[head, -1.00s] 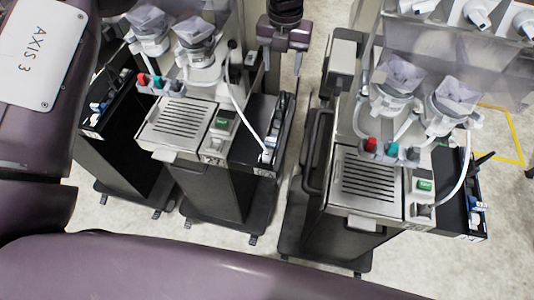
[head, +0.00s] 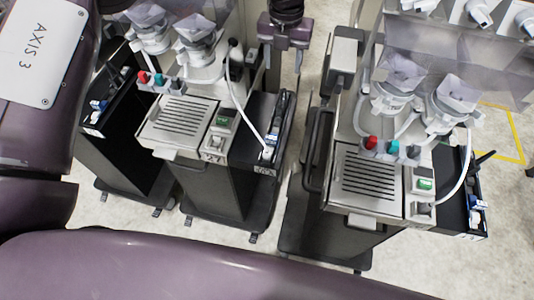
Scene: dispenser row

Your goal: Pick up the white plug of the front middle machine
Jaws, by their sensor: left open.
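Two machines show in full. The left one (head: 178,123) has a grey slotted top and a black side tray (head: 258,112). A white hose curves down to a small white plug (head: 267,154) at the near end of that tray. I take this as the front middle machine, but the view does not settle it. My left gripper (head: 285,62) is open and empty, fingers pointing down, at the top centre. In the picture it is above the tray's far end, clearly apart from the plug. My right gripper is not in view.
The right machine (head: 368,180) has its own hose and black side tray (head: 455,215). Another black tray (head: 105,105) is at the far left. Clear hoppers and colored knobs rise above the machines. A narrow strip of pale floor (head: 287,165) separates the two machines.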

